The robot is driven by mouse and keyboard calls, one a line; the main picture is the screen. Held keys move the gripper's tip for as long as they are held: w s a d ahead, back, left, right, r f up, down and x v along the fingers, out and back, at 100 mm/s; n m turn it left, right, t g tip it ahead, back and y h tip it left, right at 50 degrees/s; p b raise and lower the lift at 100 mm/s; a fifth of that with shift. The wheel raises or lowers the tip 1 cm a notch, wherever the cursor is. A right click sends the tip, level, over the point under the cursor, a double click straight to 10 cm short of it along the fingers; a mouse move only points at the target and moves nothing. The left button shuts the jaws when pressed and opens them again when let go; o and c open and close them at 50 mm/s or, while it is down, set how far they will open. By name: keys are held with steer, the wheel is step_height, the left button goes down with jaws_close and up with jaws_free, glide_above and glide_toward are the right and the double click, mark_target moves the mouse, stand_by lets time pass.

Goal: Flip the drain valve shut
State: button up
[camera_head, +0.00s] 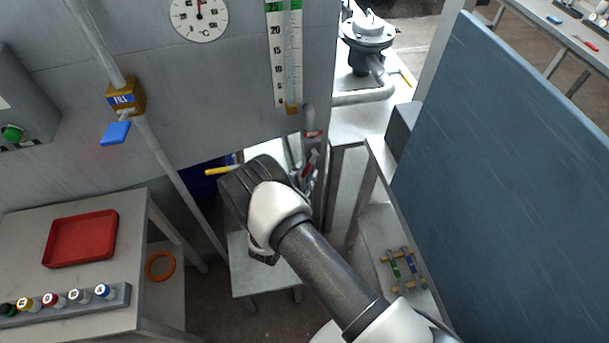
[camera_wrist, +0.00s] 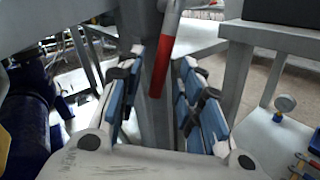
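A red drain valve lever (camera_wrist: 163,66) hangs slanting down in the wrist view, its upper end grey. My gripper (camera_wrist: 161,82) is open, with one blue-padded finger on each side of the lever. Gaps show on both sides of the lever in the picture; I cannot tell how deep it sits between the fingers. In the head view a red part, apparently the lever (camera_head: 310,163), shows below a grey pipe with a red label (camera_head: 313,134). My wrist and arm hide part of this area, and my fingertips are hard to make out there.
A blue fill valve handle (camera_head: 115,133) is on a pipe at the left. A red tray (camera_head: 80,239) lies on the left table. A large blue panel (camera_head: 500,165) stands at the right. A grey table leg (camera_wrist: 237,80) is right of my fingers.

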steer(key=shift+w+d, duration=0.2)
steer(key=shift+w, duration=0.3)
jaws_close()
stand_by(0.5)
